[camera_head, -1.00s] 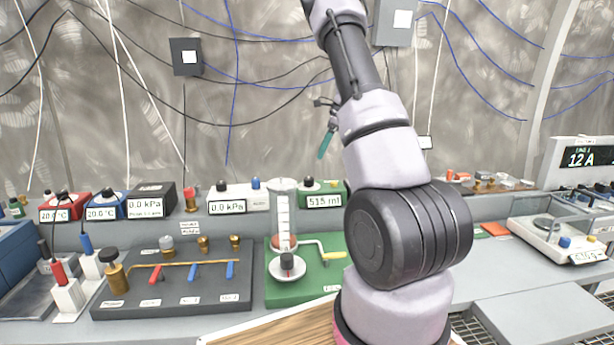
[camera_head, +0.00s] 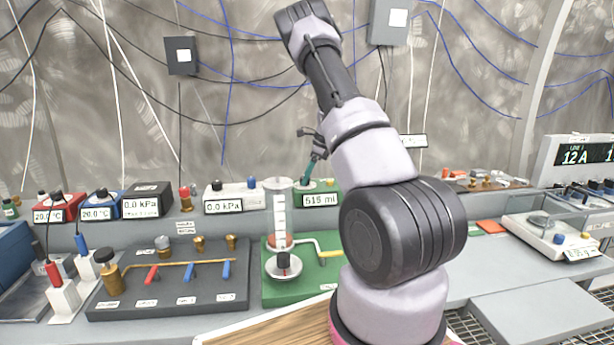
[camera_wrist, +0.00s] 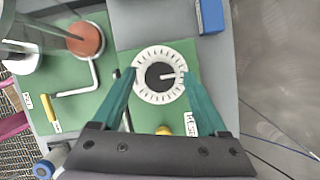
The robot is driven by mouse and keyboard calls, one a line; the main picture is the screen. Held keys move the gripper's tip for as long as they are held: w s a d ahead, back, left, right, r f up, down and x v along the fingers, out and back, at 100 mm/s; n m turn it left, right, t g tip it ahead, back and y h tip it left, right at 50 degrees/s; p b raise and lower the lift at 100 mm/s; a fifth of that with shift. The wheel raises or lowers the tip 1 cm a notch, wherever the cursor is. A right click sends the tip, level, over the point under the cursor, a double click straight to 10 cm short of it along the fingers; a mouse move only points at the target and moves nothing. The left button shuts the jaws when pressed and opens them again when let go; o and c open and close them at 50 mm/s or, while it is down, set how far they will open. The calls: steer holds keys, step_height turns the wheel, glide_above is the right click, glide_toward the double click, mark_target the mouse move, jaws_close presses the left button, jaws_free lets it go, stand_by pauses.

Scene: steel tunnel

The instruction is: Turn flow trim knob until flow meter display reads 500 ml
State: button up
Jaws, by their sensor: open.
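The flow trim knob (camera_wrist: 159,76) is a dark knob with a light pointer, centred on a white dial with tick marks. In the wrist view the pointer aims right. My gripper (camera_wrist: 160,75) is open, its teal fingers on either side of the dial above the green panel. I cannot tell whether the fingertips touch it. In the head view my gripper (camera_head: 308,181) is over the knob and largely covers it. The flow meter display (camera_head: 320,200) reads about 515 ml; the last digit is not quite clear.
A clear cylinder (camera_head: 279,215) with a red base stands left of the display, beside a yellow-handled lever (camera_head: 328,254) on the green board (camera_head: 290,293). A black valve board (camera_head: 168,305) is further left. Blue cables hang on the wall behind.

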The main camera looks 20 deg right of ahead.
jaws_close()
steer(key=n, duration=0.2)
steer(key=n+g, duration=0.1)
steer(key=shift+w+d+n+y, duration=0.15)
steer(key=shift+n+y, duration=0.15)
steer(key=shift+n, duration=0.1)
steer(key=n+g, duration=0.2)
steer(key=n, duration=0.2)
steer(key=shift+w+n, duration=0.15)
steer(key=shift+n, duration=0.25)
stand_by(0.4)
jaws_free()
